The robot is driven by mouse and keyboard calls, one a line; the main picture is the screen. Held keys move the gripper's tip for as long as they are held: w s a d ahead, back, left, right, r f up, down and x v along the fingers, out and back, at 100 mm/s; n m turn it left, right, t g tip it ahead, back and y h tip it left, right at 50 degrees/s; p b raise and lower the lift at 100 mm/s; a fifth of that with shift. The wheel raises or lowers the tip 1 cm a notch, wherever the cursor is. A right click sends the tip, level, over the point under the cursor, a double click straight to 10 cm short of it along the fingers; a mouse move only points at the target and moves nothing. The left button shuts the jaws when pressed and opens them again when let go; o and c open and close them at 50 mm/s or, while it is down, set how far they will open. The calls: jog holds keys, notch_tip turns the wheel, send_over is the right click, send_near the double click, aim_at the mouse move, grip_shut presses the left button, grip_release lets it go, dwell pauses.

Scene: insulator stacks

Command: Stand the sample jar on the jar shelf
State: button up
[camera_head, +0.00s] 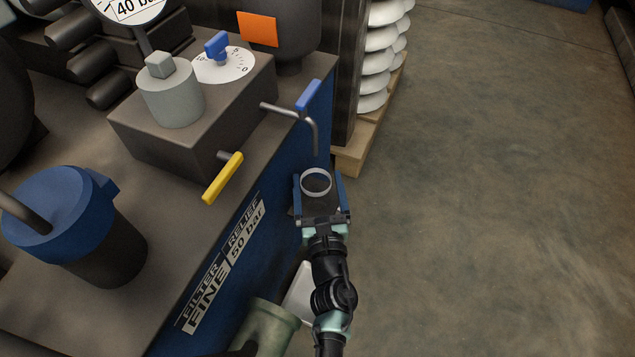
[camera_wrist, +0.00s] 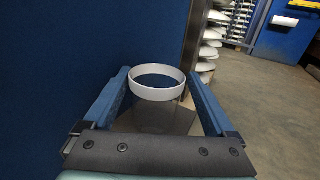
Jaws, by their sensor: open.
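The sample jar (camera_head: 316,181) is a clear cup with a white rim. It is upright between the two blue fingers of my gripper (camera_head: 320,188), beside the blue side of the machine. In the wrist view the jar (camera_wrist: 157,112) sits between the spread fingers of the gripper (camera_wrist: 159,78), with a gap showing on each side. The gripper is open. A brownish flat surface (camera_wrist: 185,122) shows behind and through the jar; it may be the jar shelf, but the jar's base and its contact are hard to make out.
A bent metal spout (camera_head: 314,132) with a blue lever (camera_head: 308,96) hangs just beyond the jar. A yellow-handled lever (camera_head: 222,178) juts from the machine at left. White insulator stacks (camera_head: 375,75) stand on a wooden pallet (camera_head: 358,155) behind. The floor at right is clear.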

jog(key=shift+s+a, duration=0.15)
jog(key=shift+a, duration=0.2)
jog(key=shift+s, duration=0.25)
jog(key=p+v, duration=0.3)
jog(key=v, duration=0.9)
jog(key=shift+d, duration=0.4)
jog(key=shift+s, duration=0.1)
